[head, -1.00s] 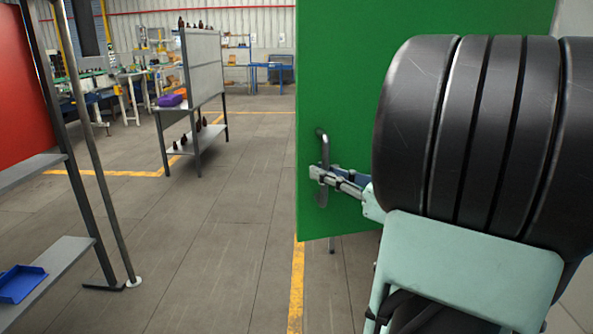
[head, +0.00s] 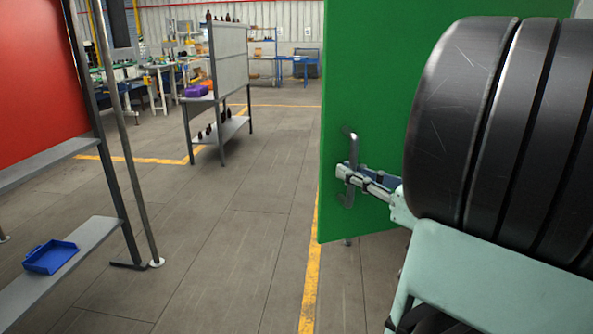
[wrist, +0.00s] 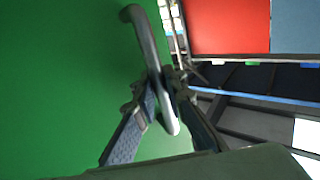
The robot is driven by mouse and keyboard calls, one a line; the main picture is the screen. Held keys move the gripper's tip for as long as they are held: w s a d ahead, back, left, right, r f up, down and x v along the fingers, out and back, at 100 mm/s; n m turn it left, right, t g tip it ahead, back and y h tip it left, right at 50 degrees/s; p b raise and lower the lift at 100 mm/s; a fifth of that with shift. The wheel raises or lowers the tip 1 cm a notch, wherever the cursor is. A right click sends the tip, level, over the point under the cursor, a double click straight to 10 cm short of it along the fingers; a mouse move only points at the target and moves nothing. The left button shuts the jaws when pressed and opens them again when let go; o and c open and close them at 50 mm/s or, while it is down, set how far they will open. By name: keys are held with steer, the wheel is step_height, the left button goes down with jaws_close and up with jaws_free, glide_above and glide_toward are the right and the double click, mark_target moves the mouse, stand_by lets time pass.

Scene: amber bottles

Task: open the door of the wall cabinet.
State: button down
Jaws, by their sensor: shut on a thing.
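The green cabinet door (head: 400,95) fills the middle right of the head view, with its free left edge facing the open floor. A grey bar handle (head: 349,137) stands upright near that edge. My gripper (head: 346,172) is shut on the handle at about its middle. In the wrist view the handle (wrist: 143,38) runs between the two fingers (wrist: 160,98), with the green door face (wrist: 60,80) behind it. The cabinet's inside is not in view. My dark, ribbed arm hides the right part of the door.
A grey shelf rack (head: 85,240) with a blue bin (head: 50,256) stands at the left, next to a red panel (head: 35,85). A grey bench with bottles (head: 228,85) stands farther back. The tiled floor (head: 230,240) between rack and door is clear.

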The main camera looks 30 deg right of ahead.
steer(key=c, duration=2)
jaws_free()
steer(key=shift+s, duration=0.1)
steer(key=v, duration=1.2)
